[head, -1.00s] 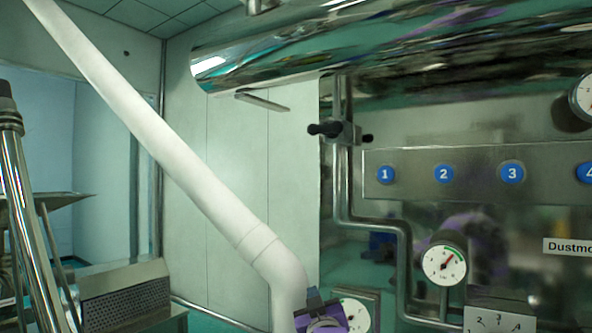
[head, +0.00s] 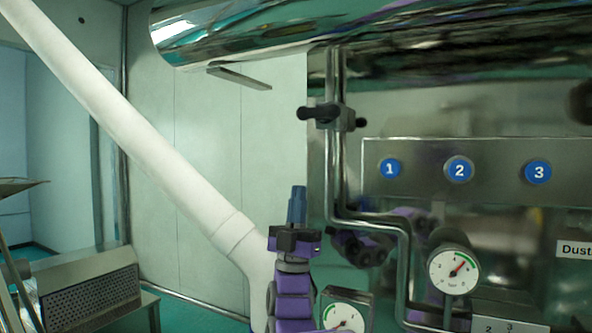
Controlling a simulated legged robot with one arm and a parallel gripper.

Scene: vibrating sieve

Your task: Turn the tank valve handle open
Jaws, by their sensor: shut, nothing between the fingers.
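A valve with a black handle (head: 325,114) sits on the upright steel pipe below the shiny tank (head: 250,35). The handle lies roughly level across the pipe. A flat metal lever (head: 240,76) also sticks out under the tank, further left. I cannot tell for sure which of the two is the tank valve handle. My gripper (head: 298,192), with blue fingers on a purple arm, points up with its fingers shut and empty. In the picture it is below and slightly left of the black handle, apart from it.
A thick white pipe (head: 130,125) slants down from upper left, passing behind my arm. A steel panel with blue numbered buttons (head: 459,169) and a pressure gauge (head: 454,270) are at right. Another gauge (head: 345,313) is beside my arm. A perforated metal box (head: 85,285) stands lower left.

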